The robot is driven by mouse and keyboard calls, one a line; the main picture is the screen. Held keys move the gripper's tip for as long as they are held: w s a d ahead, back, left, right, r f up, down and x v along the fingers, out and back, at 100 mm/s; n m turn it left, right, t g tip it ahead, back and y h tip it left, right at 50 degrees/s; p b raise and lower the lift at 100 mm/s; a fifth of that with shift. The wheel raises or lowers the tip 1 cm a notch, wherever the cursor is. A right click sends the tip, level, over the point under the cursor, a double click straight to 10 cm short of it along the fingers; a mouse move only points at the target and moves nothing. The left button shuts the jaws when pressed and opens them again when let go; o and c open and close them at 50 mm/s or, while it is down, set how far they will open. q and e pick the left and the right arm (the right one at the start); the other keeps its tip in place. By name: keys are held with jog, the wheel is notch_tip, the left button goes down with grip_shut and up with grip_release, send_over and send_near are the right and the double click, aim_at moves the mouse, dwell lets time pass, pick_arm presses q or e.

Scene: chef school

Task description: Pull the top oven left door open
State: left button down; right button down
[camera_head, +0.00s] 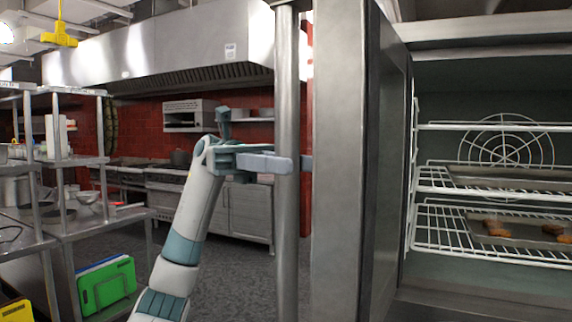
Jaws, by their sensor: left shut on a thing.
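The oven door (338,220) is a steel panel standing swung open, seen nearly edge-on. Its darker inner side (385,180) faces the oven opening on the right. A tall vertical bar handle (287,235) runs along the door's outer side. My left arm comes up from the bottom left. My left gripper (288,163) is shut on the handle from the left, with its fingers across the bar. The oven interior (490,92) shows at the right, with wire racks and trays. My right gripper is not in view.
Wire racks (440,235) hold a tray (485,222) with brown food pieces. At the left stands a steel shelf table (75,225) with green cutting boards (107,283). Open grey floor (235,268) lies between it and the door. Stoves and cabinets (245,210) line the back wall.

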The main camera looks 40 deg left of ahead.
pick_arm(q)
jog(key=shift+f, duration=0.1)
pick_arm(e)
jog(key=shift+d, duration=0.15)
pick_arm(q)
jog(key=c, duration=1.3)
grip_release()
jog(key=shift+c, duration=0.2)
jog(key=w+a, duration=0.2)
jog(key=a, duration=1.5)
jog(key=shift+p, duration=0.45)
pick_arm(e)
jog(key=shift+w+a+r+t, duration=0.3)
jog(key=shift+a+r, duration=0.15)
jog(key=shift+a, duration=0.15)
pick_arm(q)
jog(key=shift+a, duration=0.1)
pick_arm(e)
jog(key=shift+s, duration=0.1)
